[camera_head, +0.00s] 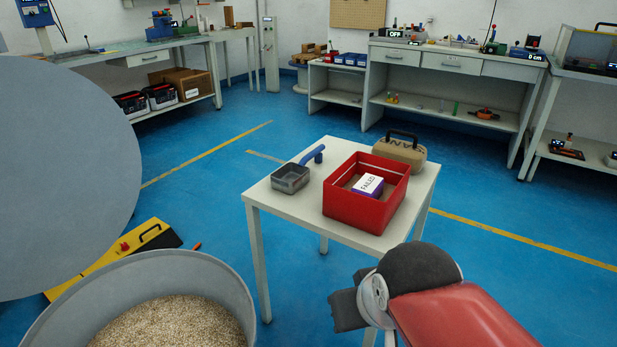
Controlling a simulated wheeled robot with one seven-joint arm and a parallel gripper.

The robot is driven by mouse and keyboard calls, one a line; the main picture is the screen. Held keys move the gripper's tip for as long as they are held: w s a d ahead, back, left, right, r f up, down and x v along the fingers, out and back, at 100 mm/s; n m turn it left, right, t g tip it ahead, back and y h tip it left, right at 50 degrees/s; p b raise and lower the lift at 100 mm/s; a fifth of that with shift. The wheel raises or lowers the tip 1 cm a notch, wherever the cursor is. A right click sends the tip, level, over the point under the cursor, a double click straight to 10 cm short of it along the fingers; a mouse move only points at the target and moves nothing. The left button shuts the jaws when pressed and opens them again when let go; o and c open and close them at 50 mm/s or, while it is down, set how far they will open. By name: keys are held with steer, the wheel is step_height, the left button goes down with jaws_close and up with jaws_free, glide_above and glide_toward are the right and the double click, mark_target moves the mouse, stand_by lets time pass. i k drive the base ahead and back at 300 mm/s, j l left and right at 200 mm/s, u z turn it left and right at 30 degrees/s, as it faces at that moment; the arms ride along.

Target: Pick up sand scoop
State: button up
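The sand scoop (291,178) has a grey, box-like cup and a blue handle. It sits on the left part of a small white table (285,205), its handle pointing to the back right. My arm comes in from the bottom right, red with a dark grey wrist. The dark blocks at its end look like my gripper (347,297), in front of the table and well short of the scoop. Its fingers are not clear enough to tell whether they are open or shut.
A red bin (365,207) holding a box labelled FAILED (369,185) stands right of the scoop, with a tan SAND bag (402,151) behind. A grey tub of grains (150,285), a large grey disc (60,170) and a yellow case (125,250) are at left.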

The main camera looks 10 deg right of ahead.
mark_target(292, 176)
steer(key=u, duration=0.35)
steer(key=i+l+u, duration=0.1)
steer(key=l+u, duration=0.85)
steer(key=l, duration=0.8)
steer(key=l+u, duration=0.1)
steer(key=l, duration=0.8)
steer(key=k+l+u, duration=0.1)
steer(key=l, duration=0.8)
steer(key=i+j, duration=0.3)
steer(key=j, duration=0.05)
